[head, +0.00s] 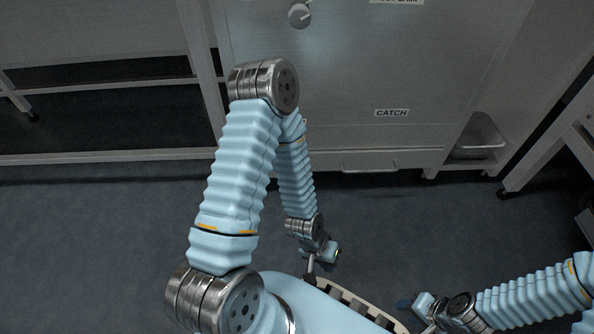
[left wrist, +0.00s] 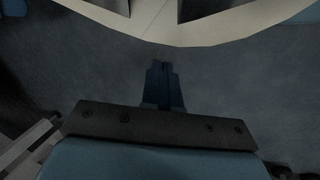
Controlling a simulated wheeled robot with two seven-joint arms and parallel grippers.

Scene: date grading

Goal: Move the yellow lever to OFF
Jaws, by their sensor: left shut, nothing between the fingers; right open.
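The yellow lever is not visible in either view. My left gripper (head: 311,272) hangs low in front of my body, with the arm bent down from a raised elbow. Its fingers are closed together with nothing between them, as the left wrist view (left wrist: 162,68) shows, over dark floor. My right gripper (head: 410,304) is low at the bottom right of the head view, partly cut off by the arm's angle; it is open, and I see nothing in it.
A grey metal cabinet (head: 345,75) stands ahead, with a round knob (head: 299,14) at the top and a CATCH label (head: 391,113). A drawer handle (head: 368,166) is low on it. A metal bin (head: 480,136) sits at its right. Grey floor (head: 90,240) is clear at left.

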